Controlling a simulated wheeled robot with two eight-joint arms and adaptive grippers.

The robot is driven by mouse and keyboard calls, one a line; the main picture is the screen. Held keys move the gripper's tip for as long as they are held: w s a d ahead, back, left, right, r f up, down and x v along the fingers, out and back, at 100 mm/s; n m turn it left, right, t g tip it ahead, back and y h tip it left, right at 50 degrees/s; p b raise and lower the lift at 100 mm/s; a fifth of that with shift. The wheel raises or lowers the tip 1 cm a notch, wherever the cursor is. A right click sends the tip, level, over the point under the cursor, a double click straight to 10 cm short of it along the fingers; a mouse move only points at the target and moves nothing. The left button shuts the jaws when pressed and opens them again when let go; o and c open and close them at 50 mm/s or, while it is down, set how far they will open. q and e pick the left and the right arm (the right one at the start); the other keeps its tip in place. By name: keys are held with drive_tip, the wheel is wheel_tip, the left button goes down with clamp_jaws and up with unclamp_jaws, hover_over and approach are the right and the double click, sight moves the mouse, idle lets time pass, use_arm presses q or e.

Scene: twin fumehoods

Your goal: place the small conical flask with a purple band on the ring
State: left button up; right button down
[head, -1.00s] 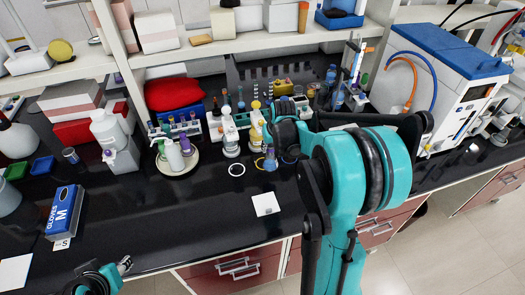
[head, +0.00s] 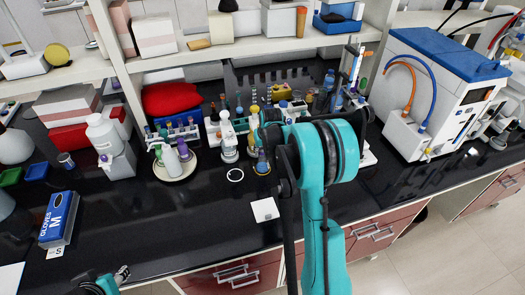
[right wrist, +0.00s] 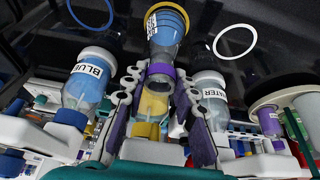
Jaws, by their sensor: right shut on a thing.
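My left gripper (head: 122,273) is low at the left.
Bottles labelled blue (right wrist: 85,80) and water (right wrist: 209,88) flank the flask in the wrist view. A round stand (head: 174,174) with bottles, a white square (head: 264,209) and a glove box (head: 59,219) are on the bench. The front centre-left bench is clear.

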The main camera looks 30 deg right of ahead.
drive_tip(key=shift+s, duration=0.15)
drive_tip(key=shift+f, duration=0.15)
drive_tip(key=c, duration=1.2)
unclamp_jaws()
